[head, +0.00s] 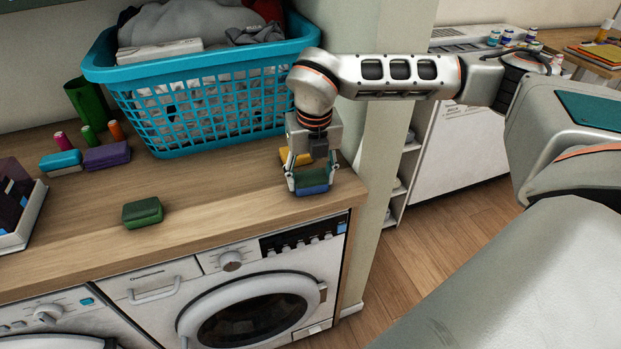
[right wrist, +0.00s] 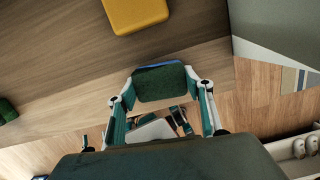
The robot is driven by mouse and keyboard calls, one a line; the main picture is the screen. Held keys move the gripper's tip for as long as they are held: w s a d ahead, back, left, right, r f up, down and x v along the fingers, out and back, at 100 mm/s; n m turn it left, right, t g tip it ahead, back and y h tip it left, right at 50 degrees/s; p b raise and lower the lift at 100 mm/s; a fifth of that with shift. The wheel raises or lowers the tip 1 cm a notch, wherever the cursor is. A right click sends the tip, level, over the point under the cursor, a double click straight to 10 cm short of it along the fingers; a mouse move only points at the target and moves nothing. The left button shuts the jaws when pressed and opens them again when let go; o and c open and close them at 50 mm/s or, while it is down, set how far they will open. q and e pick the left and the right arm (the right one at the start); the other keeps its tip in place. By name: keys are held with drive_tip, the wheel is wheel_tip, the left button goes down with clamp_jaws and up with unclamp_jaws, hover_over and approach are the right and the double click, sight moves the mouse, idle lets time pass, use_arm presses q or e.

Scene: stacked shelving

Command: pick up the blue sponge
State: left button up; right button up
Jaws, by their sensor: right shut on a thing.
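The blue sponge (head: 312,188) has a dark green scouring face and is near the right front edge of the wooden counter. My right gripper (head: 311,176) comes down from above and is shut on it, one finger on each side. In the right wrist view the sponge (right wrist: 160,83) sits between the fingertips, green face toward the camera with a thin blue edge showing. I cannot tell whether it touches the counter. My left gripper is not in view.
A yellow sponge (head: 288,155) lies just behind, partly hidden by my gripper. A teal laundry basket (head: 205,98) stands behind it. A green sponge (head: 142,212), a light-blue-topped sponge (head: 60,161) and a purple sponge (head: 107,155) lie left.

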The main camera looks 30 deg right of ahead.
sight(311, 178)
wheel_tip(311, 178, up, 20)
drive_tip(key=p, duration=0.1)
idle(0.4)
drive_tip(key=shift+c, duration=0.6)
drive_tip(key=shift+c, duration=1.1)
